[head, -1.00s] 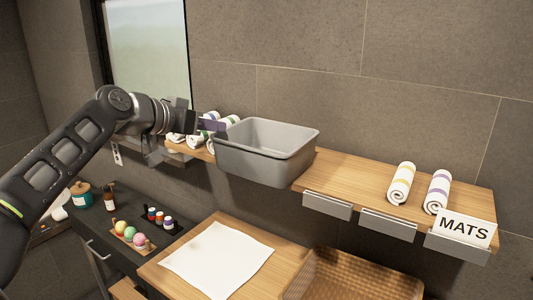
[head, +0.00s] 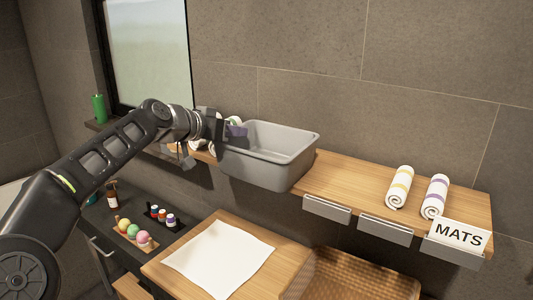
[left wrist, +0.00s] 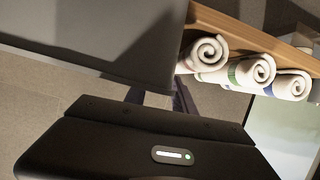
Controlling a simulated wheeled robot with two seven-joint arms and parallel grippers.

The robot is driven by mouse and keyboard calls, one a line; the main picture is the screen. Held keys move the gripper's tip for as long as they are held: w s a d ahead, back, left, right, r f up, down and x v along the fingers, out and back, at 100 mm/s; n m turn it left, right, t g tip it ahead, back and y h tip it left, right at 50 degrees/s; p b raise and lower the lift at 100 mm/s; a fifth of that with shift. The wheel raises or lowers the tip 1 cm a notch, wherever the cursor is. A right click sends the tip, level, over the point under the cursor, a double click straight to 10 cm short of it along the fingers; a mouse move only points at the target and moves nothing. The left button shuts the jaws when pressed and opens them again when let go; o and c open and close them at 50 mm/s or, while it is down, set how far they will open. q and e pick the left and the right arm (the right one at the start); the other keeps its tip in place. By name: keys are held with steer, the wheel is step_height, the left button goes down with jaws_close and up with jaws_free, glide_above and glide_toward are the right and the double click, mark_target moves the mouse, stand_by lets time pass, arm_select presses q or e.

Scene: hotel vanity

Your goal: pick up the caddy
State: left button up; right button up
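The caddy (head: 272,168) is a grey, open-topped rectangular bin. It sits upright on the wooden shelf, its front part jutting past the shelf's front edge. In the left wrist view its grey wall (left wrist: 95,35) fills the upper left. My left gripper (head: 238,131) is at the caddy's left end, level with its rim, overlapping it in the head view. In the left wrist view the two dark fingers (left wrist: 160,97) stand apart with a gap between them, close to the caddy wall. Whether they touch it is hidden. My right gripper is not in view.
Rolled towels lie left of the caddy, behind my gripper, and show in the left wrist view (left wrist: 250,70). Two more rolled towels (head: 399,187) and a MATS sign (head: 460,236) are on the right of the shelf (head: 345,180). A white cloth (head: 217,258) lies below.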

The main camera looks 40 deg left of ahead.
arm_select(q)
steer(key=shift+w+f, duration=0.1)
steer(key=shift+w, duration=0.1)
stand_by(0.5)
jaws_close()
stand_by(1.2)
